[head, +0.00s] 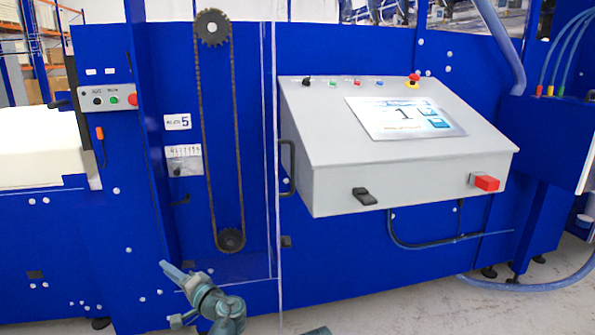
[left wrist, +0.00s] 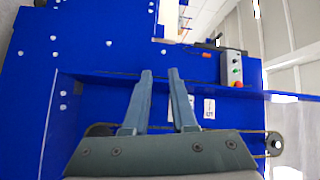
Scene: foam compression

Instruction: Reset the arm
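My left gripper (head: 172,291) is at the bottom of the head view, left of centre, in front of the lower part of a blue machine (head: 345,260). In the left wrist view its two grey-blue fingers (left wrist: 160,72) stand apart with a gap between them. Nothing is between them, and the blue panel shows behind. My right gripper is not in view; only a small teal piece of what may be my right arm shows at the bottom edge of the head view.
A grey sloped console (head: 400,165) with a screen (head: 405,118) and a red button (head: 487,183) juts from the machine. A chain (head: 237,130) runs behind a clear panel. A button box (head: 108,98) and white foam (head: 40,150) are at left. Grey floor (head: 400,315) shows below.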

